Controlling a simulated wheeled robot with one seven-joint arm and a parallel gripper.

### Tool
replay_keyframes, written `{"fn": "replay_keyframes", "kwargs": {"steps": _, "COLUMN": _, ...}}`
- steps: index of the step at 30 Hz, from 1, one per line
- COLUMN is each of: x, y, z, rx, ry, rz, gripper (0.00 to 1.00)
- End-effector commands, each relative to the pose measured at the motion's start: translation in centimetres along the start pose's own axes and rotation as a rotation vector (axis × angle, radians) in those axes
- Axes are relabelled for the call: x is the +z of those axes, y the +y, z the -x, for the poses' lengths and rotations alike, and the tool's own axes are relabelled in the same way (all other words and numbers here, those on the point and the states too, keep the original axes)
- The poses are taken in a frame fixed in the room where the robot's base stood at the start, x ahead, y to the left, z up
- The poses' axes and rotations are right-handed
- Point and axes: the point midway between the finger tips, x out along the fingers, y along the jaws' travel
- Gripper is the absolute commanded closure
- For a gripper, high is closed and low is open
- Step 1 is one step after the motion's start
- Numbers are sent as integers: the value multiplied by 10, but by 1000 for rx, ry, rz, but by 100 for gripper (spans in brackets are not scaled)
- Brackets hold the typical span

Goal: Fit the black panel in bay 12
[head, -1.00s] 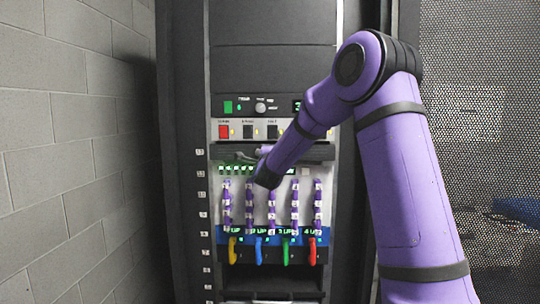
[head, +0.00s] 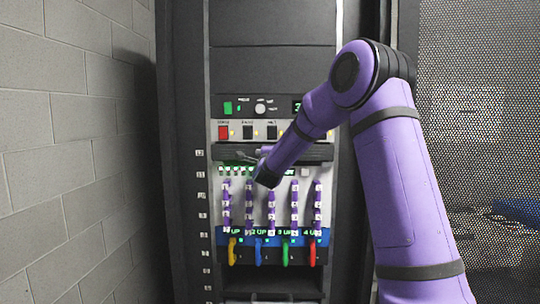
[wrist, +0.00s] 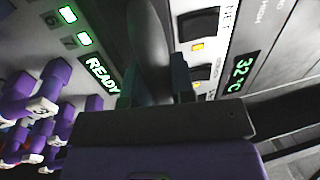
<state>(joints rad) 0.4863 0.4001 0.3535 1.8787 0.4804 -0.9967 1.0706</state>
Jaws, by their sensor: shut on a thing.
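The black panel (head: 225,151) shows in the head view as a dark horizontal bar across the rack, level with the label 12 (head: 199,153). It lies between the switch row above and the unit with green lights below. My gripper (head: 256,156) is at the panel's front, shut on it. In the wrist view the panel (wrist: 149,45) is a dark band between my two fingers (wrist: 153,88). My arm hides the panel's middle in the head view. Whether its face is fully flush with the rack I cannot tell.
Below is a unit with purple cable columns (head: 294,205) and coloured loops (head: 233,250). Above are a red switch (head: 224,132), black switches and a green display (wrist: 241,71). A block wall (head: 70,150) stands left, a perforated door (head: 480,130) right.

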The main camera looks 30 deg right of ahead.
Motion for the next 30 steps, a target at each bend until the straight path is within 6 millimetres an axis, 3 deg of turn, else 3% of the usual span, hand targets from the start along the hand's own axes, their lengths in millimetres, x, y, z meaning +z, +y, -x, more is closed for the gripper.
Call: {"fn": "replay_keyframes", "kwargs": {"steps": 30, "x": 0, "y": 1, "z": -15, "rx": -3, "ry": 0, "rz": 0, "gripper": 100}}
